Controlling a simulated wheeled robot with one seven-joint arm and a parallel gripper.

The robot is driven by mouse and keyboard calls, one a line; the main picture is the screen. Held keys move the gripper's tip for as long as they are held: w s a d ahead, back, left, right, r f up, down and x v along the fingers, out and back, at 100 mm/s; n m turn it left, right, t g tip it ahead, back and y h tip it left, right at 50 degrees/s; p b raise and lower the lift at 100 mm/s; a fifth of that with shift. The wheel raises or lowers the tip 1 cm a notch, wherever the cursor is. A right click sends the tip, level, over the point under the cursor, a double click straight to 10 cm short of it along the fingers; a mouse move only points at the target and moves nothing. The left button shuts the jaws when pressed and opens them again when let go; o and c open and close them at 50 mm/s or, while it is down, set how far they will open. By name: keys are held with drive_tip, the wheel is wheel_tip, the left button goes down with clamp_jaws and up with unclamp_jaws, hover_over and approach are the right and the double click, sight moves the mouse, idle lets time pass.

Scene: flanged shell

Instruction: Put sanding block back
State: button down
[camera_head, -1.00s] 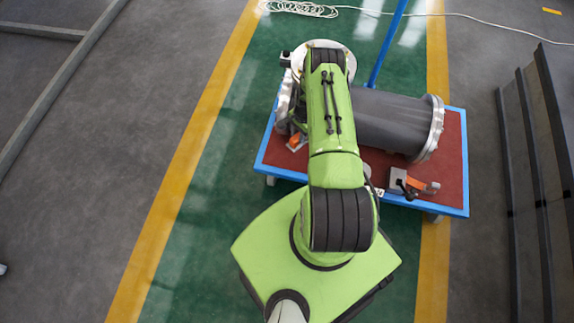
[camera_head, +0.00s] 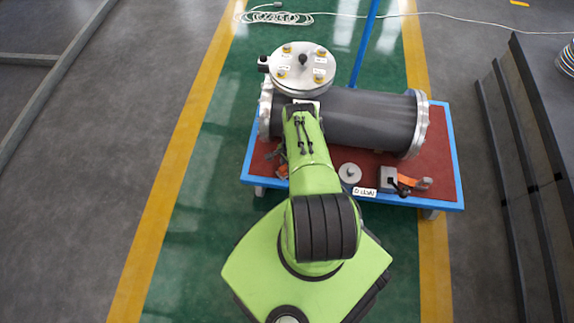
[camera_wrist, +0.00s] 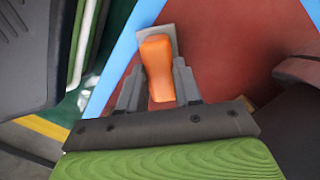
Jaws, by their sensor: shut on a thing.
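The sanding block (camera_wrist: 157,58), an orange handle on a flat grey plate, is between the fingers of my gripper (camera_wrist: 158,76) in the wrist view. The fingers are shut on the orange handle from both sides. The block is over the red tabletop close to its blue edge; I cannot tell whether it touches the table. In the head view a bit of orange (camera_head: 283,171) shows beside my gripper (camera_head: 279,156) at the table's left end, mostly hidden by my arm.
A dark flanged shell (camera_head: 365,120) lies across the red-topped table (camera_head: 440,160), with a bolted round cover (camera_head: 300,78) at its left. A grey disc (camera_head: 350,173), a label (camera_head: 364,192) and a grey block with orange piece (camera_head: 388,180) sit along the front. Dark rails (camera_head: 520,150) stand right.

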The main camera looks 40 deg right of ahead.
drive_tip(key=c, duration=0.8)
unclamp_jaws()
drive_tip(key=r+p, duration=0.1)
drive_tip(key=r, duration=0.3)
drive_tip(key=d+r+p, duration=0.1)
drive_tip(key=r+p, duration=0.1)
drive_tip(key=r, duration=0.2)
drive_tip(key=r+p, duration=0.2)
drive_tip(key=r, duration=0.2)
drive_tip(key=shift+s+d, duration=0.1)
drive_tip(key=shift+d, duration=0.1)
drive_tip(key=shift+s, duration=0.1)
